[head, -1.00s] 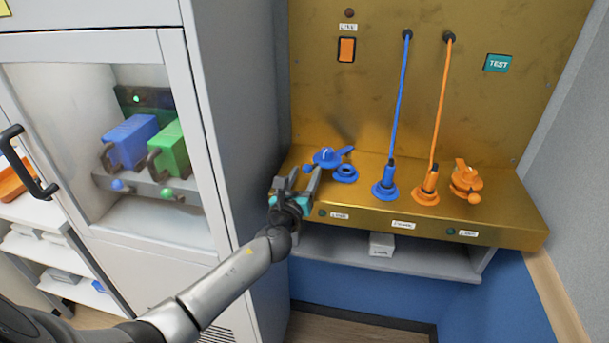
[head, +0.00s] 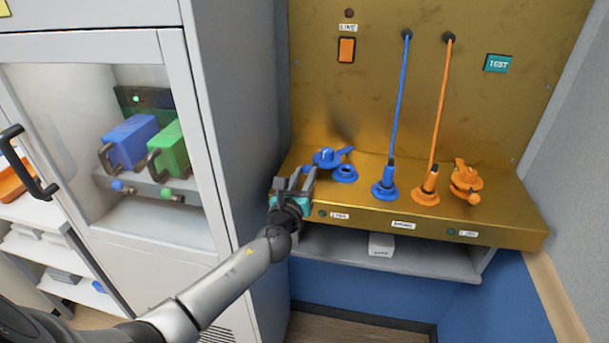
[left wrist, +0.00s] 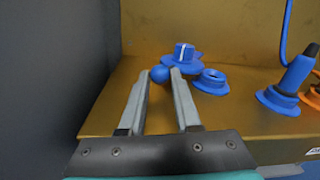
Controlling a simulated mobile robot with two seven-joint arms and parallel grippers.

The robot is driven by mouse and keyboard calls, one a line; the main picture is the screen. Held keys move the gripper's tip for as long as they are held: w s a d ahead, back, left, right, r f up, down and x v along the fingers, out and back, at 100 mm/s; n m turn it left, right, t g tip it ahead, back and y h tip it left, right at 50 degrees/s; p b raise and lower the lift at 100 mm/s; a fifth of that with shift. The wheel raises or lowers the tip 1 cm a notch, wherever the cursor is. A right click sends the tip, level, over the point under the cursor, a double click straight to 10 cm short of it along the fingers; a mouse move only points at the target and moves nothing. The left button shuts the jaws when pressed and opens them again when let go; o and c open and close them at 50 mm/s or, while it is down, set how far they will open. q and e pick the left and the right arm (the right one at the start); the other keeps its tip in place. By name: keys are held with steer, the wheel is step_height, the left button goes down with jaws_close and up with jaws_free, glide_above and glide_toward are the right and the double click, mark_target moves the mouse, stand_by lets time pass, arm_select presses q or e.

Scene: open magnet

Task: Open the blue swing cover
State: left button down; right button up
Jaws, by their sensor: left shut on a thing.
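The blue swing cover (head: 326,157) sits on the brass ledge, up and left of a blue ring socket (head: 345,174). The socket's hole shows uncovered. In the left wrist view the cover (left wrist: 183,57) has a knob with a white line on top, and a blue ball (left wrist: 159,75) sticks out toward me. My left gripper (head: 303,172) reaches in over the ledge's left end. In the wrist view its fingertips (left wrist: 160,73) are shut on the blue ball, one on each side. My right gripper is not in view.
A blue plug (head: 385,182) and an orange plug (head: 428,184) stand right of the socket, their cables running up the panel. An orange cover (head: 465,180) is farther right. A grey cabinet (head: 235,120) stands close on the left.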

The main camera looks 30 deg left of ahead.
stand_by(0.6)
arm_select(q)
steer(key=shift+w+a+f+m+h+b, duration=0.15)
steer(key=shift+a+m+h+b, duration=0.15)
steer(key=shift+a+h+b, duration=0.15)
steer(key=shift+w+a+m+h+b, duration=0.25)
steer(key=shift+a+m+h+b, duration=0.2)
steer(key=shift+a+h, duration=0.2)
steer(key=c, duration=0.6)
jaws_free()
